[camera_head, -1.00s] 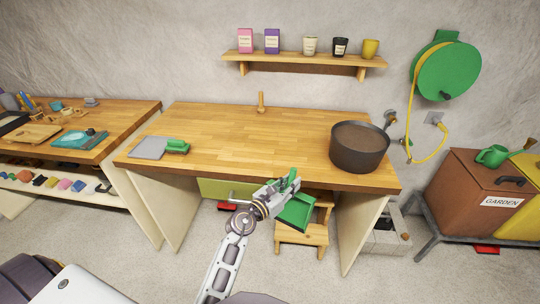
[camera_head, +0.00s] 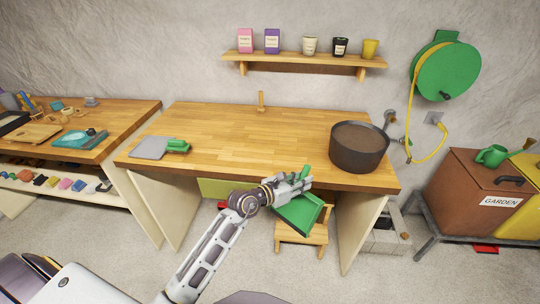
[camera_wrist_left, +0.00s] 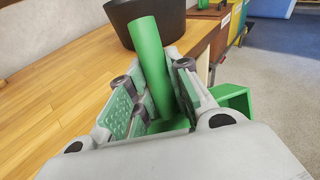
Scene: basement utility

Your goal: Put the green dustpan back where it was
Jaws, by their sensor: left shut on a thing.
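The green dustpan (camera_head: 298,214) hangs from my left gripper (camera_head: 301,181), in front of the workbench's front edge and above a small wooden step stool. Its handle stands up between the fingers, and its pan is below and to the right. In the left wrist view the green handle (camera_wrist_left: 150,55) rises between the two finger pads, and part of the pan (camera_wrist_left: 232,98) shows at the right. The left gripper is shut on the handle. My right gripper is not in view.
The wooden workbench (camera_head: 240,140) holds a dark pot (camera_head: 358,150) at right and a grey scraper-like tool with a green grip (camera_head: 163,147) at left. The step stool (camera_head: 290,240) stands below the front edge. The bench's middle is mostly clear.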

